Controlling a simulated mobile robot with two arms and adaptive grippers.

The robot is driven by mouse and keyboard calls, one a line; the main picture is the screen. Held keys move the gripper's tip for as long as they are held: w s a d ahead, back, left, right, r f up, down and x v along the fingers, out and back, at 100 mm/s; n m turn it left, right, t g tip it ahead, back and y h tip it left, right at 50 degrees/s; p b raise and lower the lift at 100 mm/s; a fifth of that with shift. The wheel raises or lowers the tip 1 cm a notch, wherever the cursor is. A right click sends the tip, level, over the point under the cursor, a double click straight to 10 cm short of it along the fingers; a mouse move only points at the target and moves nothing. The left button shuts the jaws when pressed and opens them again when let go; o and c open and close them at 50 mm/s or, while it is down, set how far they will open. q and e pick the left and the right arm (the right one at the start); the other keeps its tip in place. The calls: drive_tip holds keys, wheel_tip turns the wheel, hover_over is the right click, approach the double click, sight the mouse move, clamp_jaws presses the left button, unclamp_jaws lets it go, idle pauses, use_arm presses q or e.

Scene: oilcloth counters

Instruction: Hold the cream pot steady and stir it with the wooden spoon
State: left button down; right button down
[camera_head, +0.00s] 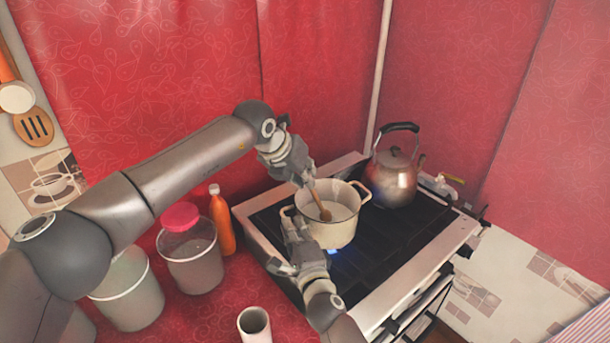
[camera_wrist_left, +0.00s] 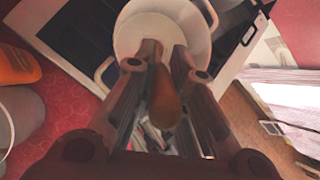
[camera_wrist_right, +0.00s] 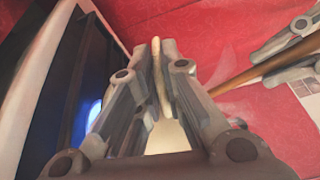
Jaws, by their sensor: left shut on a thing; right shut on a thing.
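The cream pot (camera_head: 335,234) stands upright on the stove, near its front left part. My right gripper (camera_head: 291,221) is shut on the pot's near-left handle, whose pale loop shows between the fingers in the right wrist view (camera_wrist_right: 157,78). The wooden spoon (camera_head: 322,206) slants down into the pot, its lower end inside. My left gripper (camera_head: 308,182) is above the pot's rim, shut on the spoon's handle; the handle also shows between its fingers in the left wrist view (camera_wrist_left: 163,100). The spoon's shaft crosses the right wrist view (camera_wrist_right: 245,77).
A blue flame (camera_head: 333,252) shows below the pot. A metal kettle (camera_head: 393,178) stands on the stove (camera_head: 409,235) behind right. An orange bottle (camera_head: 222,225), a pink-lidded jar (camera_head: 193,262) and a cup (camera_head: 254,325) stand on the red counter to the left.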

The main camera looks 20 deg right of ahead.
drive_tip(key=shift+f, duration=0.1)
use_arm(q)
drive_tip(key=s+a+r, duration=0.1)
drive_tip(key=a+r, duration=0.3)
drive_tip(key=r, duration=0.7)
drive_tip(key=shift+s+a, duration=0.15)
drive_tip(key=shift+s, duration=0.1)
idle(1.0)
wheel_tip(320, 180, up, 5)
drive_tip(key=shift+f, duration=0.1)
idle(0.4)
idle(0.6)
use_arm(e)
drive_tip(key=c, duration=1.5)
unclamp_jaws()
